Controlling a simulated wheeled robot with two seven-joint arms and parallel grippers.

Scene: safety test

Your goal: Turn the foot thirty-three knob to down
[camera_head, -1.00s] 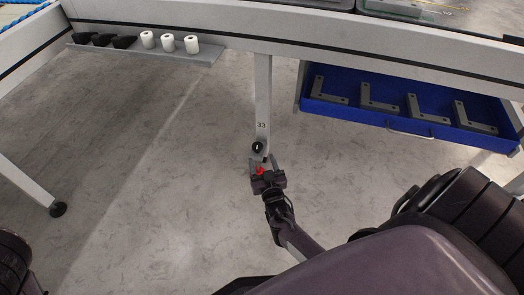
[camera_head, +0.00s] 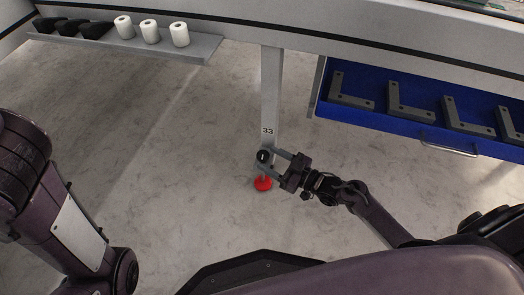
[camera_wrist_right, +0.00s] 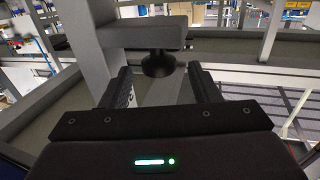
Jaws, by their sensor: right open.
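The foot thirty-three knob (camera_head: 263,156) is small, round and black with a white mark. It sits low on the grey table leg marked 33 (camera_head: 270,95), above a red foot (camera_head: 263,185). My right gripper (camera_head: 272,160) reaches in from the right, open, with its fingertips close around the knob. In the right wrist view the black knob (camera_wrist_right: 157,64) hangs under a grey bracket (camera_wrist_right: 140,33), between the tips of the open right gripper (camera_wrist_right: 160,78). Contact cannot be told. My left arm shows at the left, but its gripper does not.
A blue drawer (camera_head: 400,125) with several grey L-brackets stands open to the right of the leg. A grey shelf (camera_head: 190,52) at upper left carries black pieces and white cylinders. The floor around the leg is clear.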

